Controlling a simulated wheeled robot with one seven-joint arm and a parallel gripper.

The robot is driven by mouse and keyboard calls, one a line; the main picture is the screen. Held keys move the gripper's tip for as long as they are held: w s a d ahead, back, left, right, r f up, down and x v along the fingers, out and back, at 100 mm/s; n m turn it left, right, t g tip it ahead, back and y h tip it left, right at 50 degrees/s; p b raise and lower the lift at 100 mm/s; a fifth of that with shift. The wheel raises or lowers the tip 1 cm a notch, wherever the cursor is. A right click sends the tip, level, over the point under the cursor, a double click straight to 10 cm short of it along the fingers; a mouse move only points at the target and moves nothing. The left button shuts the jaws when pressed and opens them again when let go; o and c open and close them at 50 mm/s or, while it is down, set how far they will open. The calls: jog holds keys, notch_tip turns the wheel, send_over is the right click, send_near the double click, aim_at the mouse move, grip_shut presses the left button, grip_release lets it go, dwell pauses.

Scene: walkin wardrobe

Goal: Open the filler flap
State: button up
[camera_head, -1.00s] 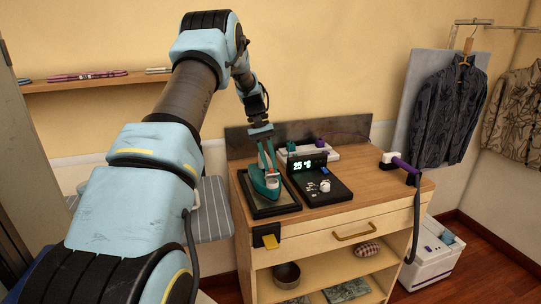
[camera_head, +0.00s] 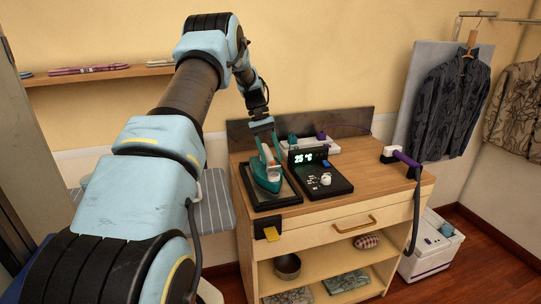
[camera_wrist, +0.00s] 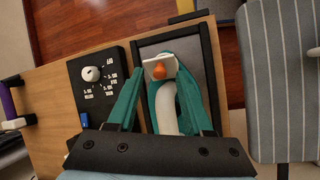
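A teal and white iron (camera_head: 267,177) rests on a dark-framed pad (camera_head: 284,196) at the left of the wooden cabinet top. In the wrist view the iron (camera_wrist: 167,110) lies beneath my gripper. A small white piece, which looks like the filler flap (camera_wrist: 159,64), sits near the iron's far end, with an orange part (camera_wrist: 160,72) against it. My gripper (camera_wrist: 159,82) is open, its two teal fingers on either side of the iron's upper part. In the head view my gripper (camera_head: 268,150) points down over the iron. I cannot tell whether the fingers touch the flap.
A black control box (camera_head: 320,180) with a lit display and white knob stands right of the pad. A white power strip (camera_head: 318,144) lies behind. A purple-handled tool (camera_head: 401,156) sits at the cabinet's right edge. A striped padded surface (camera_wrist: 278,85) is beside the cabinet.

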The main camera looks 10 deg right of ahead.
jog(key=b+v, duration=0.3)
jog(key=v, duration=0.7)
jog(key=shift+w+r, duration=0.15)
jog(key=shift+r, duration=0.2)
jog(key=shift+a, duration=0.1)
